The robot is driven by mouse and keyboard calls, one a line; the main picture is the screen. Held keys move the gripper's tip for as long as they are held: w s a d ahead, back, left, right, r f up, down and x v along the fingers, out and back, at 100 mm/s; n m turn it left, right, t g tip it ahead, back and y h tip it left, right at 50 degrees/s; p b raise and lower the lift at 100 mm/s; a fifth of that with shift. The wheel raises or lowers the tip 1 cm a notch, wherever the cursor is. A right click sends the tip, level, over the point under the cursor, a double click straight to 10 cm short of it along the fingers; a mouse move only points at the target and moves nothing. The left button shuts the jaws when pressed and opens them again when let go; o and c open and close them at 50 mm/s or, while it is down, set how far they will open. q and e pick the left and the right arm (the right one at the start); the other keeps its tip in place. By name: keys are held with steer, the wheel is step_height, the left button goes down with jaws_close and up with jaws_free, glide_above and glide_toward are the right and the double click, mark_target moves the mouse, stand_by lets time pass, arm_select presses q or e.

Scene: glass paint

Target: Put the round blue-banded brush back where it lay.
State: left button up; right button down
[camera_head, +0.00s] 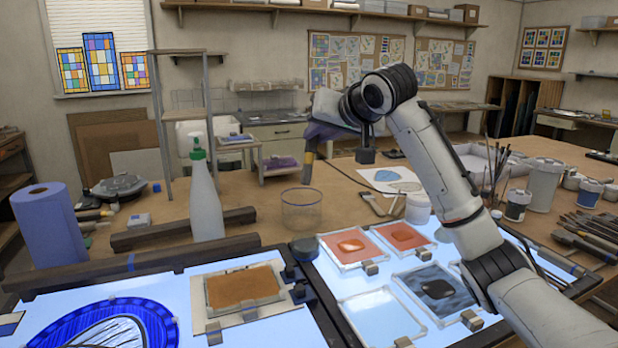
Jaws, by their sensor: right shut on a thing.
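My right gripper (318,132) is raised over the far middle of the table, at the end of my arm coming in from the right. It is shut on a brush (308,165), which hangs below the fingers with its tan and dark lower part showing. The brush's blue band and its upper part are too small or hidden to make out clearly. The brush is behind and above a clear glass bowl (301,208). Several brushes and tools (592,226) lie at the right of the table. My left gripper is not in view.
A spray bottle (205,200) and blue paper roll (50,222) stand at left. A lit panel holds framed glass pieces (440,288) in front. A white jar (417,208), brush pot (490,190) and paint pots (517,205) stand at right.

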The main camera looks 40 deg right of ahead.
steer(key=m+g, duration=0.3)
steer(key=g, duration=0.1)
steer(key=shift+r, duration=0.1)
steer(key=shift+m+g, duration=0.8)
steer(key=shift+g, duration=0.6)
